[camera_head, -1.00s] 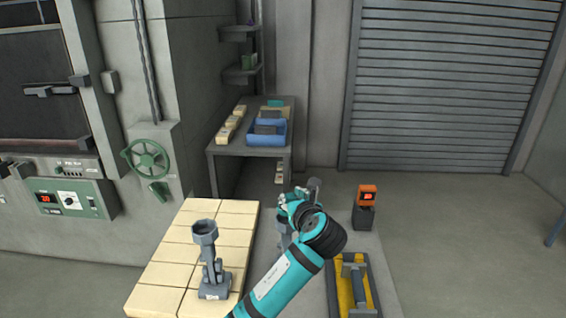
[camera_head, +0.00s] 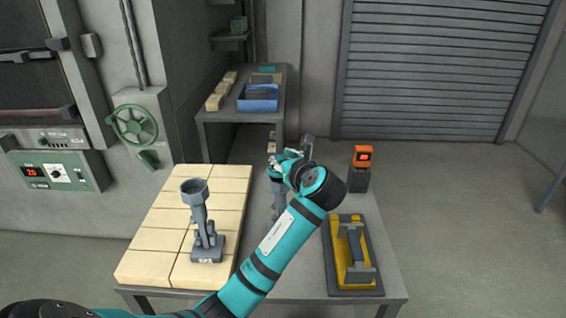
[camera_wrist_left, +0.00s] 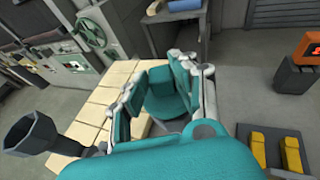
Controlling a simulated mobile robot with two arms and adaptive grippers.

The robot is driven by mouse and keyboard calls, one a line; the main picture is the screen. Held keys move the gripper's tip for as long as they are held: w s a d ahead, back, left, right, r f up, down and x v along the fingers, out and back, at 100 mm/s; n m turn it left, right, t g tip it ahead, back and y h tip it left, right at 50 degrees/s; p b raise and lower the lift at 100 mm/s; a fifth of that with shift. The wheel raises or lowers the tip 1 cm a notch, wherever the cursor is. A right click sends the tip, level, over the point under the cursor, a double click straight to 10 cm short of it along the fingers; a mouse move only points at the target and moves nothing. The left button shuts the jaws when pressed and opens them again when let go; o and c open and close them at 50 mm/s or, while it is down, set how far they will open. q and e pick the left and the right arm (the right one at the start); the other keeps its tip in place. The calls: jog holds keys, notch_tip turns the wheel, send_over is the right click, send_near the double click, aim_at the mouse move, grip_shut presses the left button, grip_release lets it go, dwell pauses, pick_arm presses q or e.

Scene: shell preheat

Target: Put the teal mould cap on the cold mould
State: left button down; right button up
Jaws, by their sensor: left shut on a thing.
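My left gripper (camera_head: 276,165) is at the centre of the head view, above the grey table, right of the pale tiles' far end. In the left wrist view (camera_wrist_left: 165,85) its fingers are shut on a teal piece, the teal mould cap (camera_wrist_left: 166,102). A grey mould with a cup top (camera_head: 196,190) stands upright on the tiles, left of the gripper; its dark cup shows at lower left in the wrist view (camera_wrist_left: 30,134). A second grey upright post (camera_head: 277,200) stands behind my left arm, below the gripper and partly hidden. My right gripper is out of view.
Pale tiles (camera_head: 160,225) cover the table's left side. A yellow tray with a grey handle (camera_head: 350,255) and an orange display on a dark block (camera_head: 361,160) lie to the right. A back bench holds a blue bin (camera_head: 258,105). A furnace panel (camera_head: 60,172) is at left.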

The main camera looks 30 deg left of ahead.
pick_arm(q)
jog(key=shift+f, duration=0.25)
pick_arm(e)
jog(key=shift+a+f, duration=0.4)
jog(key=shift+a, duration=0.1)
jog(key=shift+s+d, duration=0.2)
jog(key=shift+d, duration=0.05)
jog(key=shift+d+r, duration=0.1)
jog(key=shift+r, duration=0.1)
pick_arm(q)
jog(key=shift+p, duration=0.75)
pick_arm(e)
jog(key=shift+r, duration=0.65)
pick_arm(q)
jog(key=shift+d, duration=0.1)
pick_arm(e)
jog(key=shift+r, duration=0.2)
